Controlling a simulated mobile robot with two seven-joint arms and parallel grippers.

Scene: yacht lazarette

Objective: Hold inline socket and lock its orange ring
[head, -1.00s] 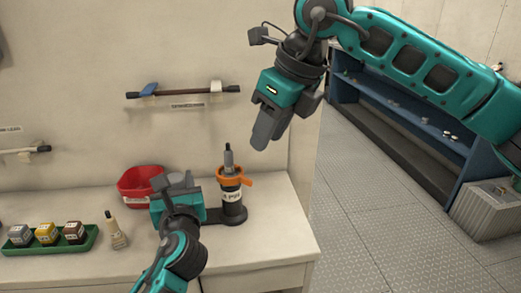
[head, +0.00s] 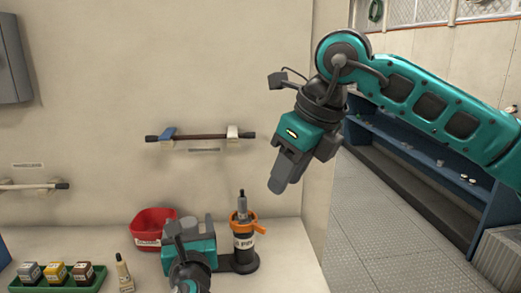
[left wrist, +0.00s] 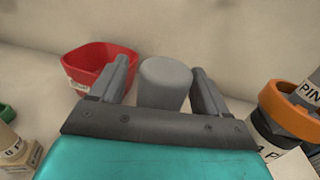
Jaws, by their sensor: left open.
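The inline socket (head: 243,250) is a black upright cylinder on the bench with a white label and an orange ring (head: 256,226) round its top. A grey plug (head: 242,203) stands up from it. The ring also shows at the right of the left wrist view (left wrist: 290,112). My left gripper (head: 197,232) is open, low over the bench, just left of the socket. A grey cylinder (left wrist: 165,84) shows between its fingers; I cannot tell whether they touch it. My right gripper (head: 279,186) hangs in the air above and right of the socket, fingers down; its opening is unclear.
A red bin (head: 152,226) stands behind my left gripper. A green tray (head: 60,286) with several small labelled blocks and a small bottle (head: 123,273) are further left. A dark bar (head: 200,137) is held on the wall. The floor (head: 370,235) to the right is clear.

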